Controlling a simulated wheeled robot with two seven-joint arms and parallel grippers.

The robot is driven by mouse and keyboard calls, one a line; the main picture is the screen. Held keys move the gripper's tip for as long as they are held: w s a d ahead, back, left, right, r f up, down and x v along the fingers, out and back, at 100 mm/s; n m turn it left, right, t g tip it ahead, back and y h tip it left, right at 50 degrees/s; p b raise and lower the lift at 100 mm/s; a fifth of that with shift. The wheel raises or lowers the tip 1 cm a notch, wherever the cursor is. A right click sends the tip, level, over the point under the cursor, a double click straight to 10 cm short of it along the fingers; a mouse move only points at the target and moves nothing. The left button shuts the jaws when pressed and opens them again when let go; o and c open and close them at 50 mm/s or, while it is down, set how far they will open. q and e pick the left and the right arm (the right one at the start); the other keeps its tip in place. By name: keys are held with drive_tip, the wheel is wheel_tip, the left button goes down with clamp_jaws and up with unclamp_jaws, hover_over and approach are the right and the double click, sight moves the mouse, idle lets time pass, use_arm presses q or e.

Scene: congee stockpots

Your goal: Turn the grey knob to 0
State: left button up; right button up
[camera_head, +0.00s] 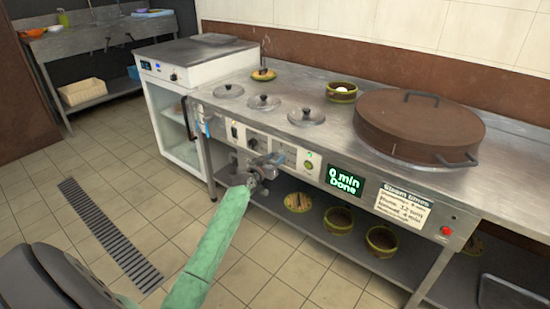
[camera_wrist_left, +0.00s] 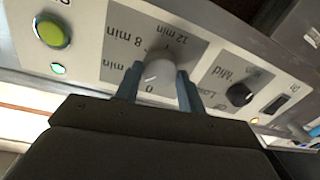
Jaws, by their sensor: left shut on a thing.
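The grey knob (camera_wrist_left: 160,72) sits on the front panel's timer dial, seen upside down in the left wrist view. The 0 mark lies right beside the knob's lower edge, with 8 min and 12 min labels above. My left gripper (camera_head: 273,160) reaches the panel from the front. Its two fingers (camera_wrist_left: 158,90) are closed on the knob, one on each side. In the head view the gripper mostly hides the knob. The green display (camera_head: 345,181) reads "0 min Done". My right gripper is not in view.
A black knob (camera_wrist_left: 240,94) with Mid and Low labels is beside the dial. A green button (camera_wrist_left: 51,32) is on the other side. Lidded pots (camera_head: 264,102) and a large brown lid (camera_head: 418,125) are on the counter. Bowls (camera_head: 339,219) stand on the shelf below.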

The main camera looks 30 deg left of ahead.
use_arm(q)
drive_tip(key=shift+n, duration=0.4)
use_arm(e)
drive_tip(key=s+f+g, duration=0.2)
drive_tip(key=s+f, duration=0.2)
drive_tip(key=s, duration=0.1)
use_arm(q)
drive_tip(key=shift+n+p, duration=0.4)
drive_tip(key=shift+p, duration=0.1)
drive_tip(key=n+p, duration=0.2)
drive_tip(key=shift+r+n, duration=0.15)
drive_tip(key=shift+n, duration=0.25)
drive_tip(key=n+p, duration=0.1)
drive_tip(key=n, duration=0.2)
drive_tip(key=shift+n+p, duration=0.45)
drive_tip(key=shift+n, duration=0.35)
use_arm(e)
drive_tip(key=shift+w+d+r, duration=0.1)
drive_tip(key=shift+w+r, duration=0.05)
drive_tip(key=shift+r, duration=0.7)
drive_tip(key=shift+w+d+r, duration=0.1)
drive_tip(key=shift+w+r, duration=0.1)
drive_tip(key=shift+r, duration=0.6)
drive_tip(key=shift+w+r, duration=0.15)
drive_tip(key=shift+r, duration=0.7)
use_arm(q)
drive_tip(key=shift+h, duration=0.3)
drive_tip(key=o, duration=1)
drive_tip(key=shift+c, duration=0.2)
